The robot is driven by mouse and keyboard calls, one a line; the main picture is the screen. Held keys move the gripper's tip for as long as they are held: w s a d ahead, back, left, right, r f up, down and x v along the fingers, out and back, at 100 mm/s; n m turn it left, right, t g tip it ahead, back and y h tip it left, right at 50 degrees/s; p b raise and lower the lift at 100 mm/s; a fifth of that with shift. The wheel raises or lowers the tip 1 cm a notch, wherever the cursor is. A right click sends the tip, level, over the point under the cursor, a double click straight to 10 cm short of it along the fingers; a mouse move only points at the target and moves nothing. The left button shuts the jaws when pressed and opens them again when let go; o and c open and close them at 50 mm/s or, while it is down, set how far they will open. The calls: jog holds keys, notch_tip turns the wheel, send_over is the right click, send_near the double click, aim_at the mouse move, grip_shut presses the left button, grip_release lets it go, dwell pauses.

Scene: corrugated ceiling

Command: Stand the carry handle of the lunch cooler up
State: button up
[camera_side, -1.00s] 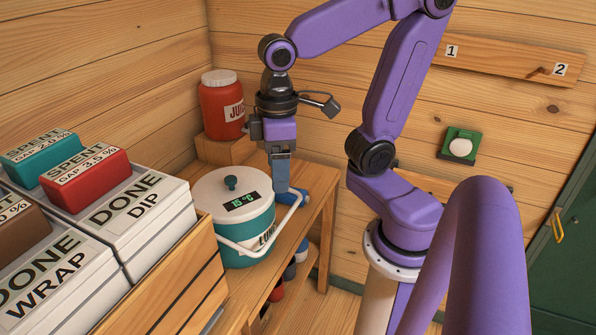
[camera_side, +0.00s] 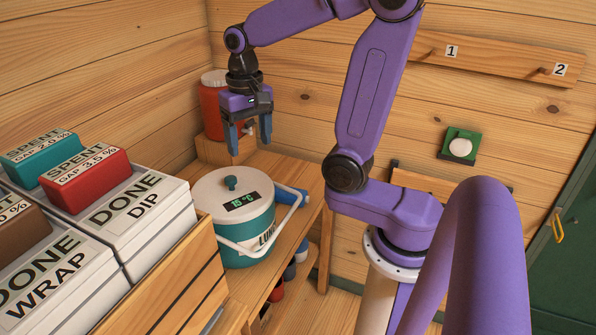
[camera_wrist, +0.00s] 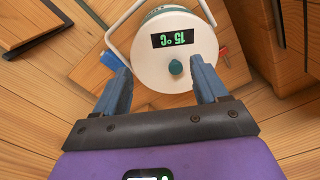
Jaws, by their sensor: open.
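The lunch cooler (camera_side: 246,222) is a teal and white tub with a white lid, a teal knob (camera_side: 231,183) and a "15 °C" display. Its white carry handle (camera_side: 230,244) lies folded down, sloping out around the front right side of the tub. My gripper (camera_side: 249,147) is open and empty, above and behind the cooler, clear of the handle. In the wrist view the open fingers (camera_wrist: 161,72) frame the lid (camera_wrist: 160,67), and the handle (camera_wrist: 121,20) curves out beyond the lid's edge.
A blue object (camera_side: 290,195) lies beside the cooler on the wooden shelf (camera_side: 300,172). A red juice jar (camera_side: 212,110) stands on a wooden block behind my gripper. A wooden crate (camera_side: 185,275) with white "DONE" boxes (camera_side: 130,215) stands close on the left.

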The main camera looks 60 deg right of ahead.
jog(key=d+m, duration=0.2)
jog(key=m, duration=1.1)
send_over(298, 200)
notch_tip(298, 200, down, 13)
jog(key=shift+r, duration=0.15)
jog(key=shift+f, duration=5.4)
jog(key=c, duration=1.2)
jog(key=shift+c, duration=0.2)
